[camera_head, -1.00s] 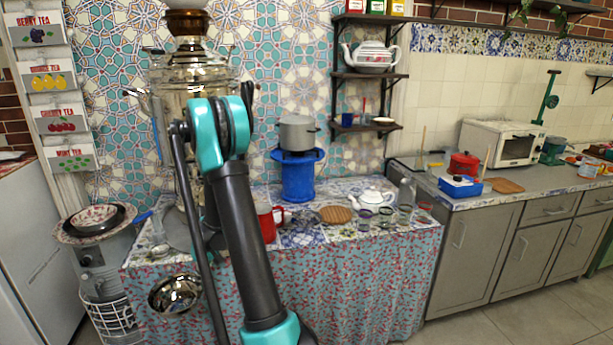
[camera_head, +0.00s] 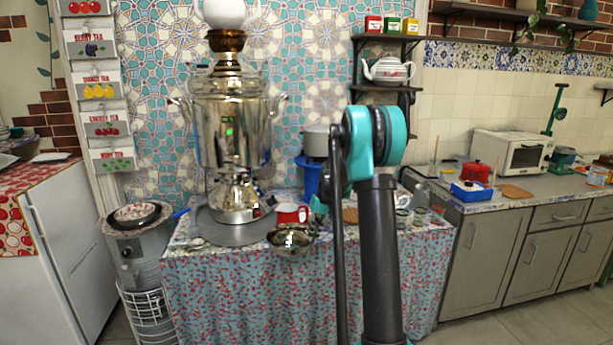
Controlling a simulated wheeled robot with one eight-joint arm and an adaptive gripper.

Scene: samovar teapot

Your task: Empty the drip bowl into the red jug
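The shiny metal drip bowl (camera_head: 283,243) is in the air at the front edge of the patterned table. Its underside overlaps the hanging cloth in the picture. The red jug (camera_head: 290,212) stands upright on the table just behind the bowl in this view. My gripper (camera_head: 312,230) is at the bowl's right side, small and mostly hidden by my own arm. Its fingers do not show clearly, but the bowl hangs with no other support in sight. What is inside the bowl or the jug cannot be made out.
The large samovar (camera_head: 229,130) stands on a round metal tray (camera_head: 235,234) left of the jug. A grey pot (camera_head: 318,141) on a blue stand is behind. Glasses (camera_head: 404,217) stand at the table's right, partly behind my arm. Floor is clear at the right.

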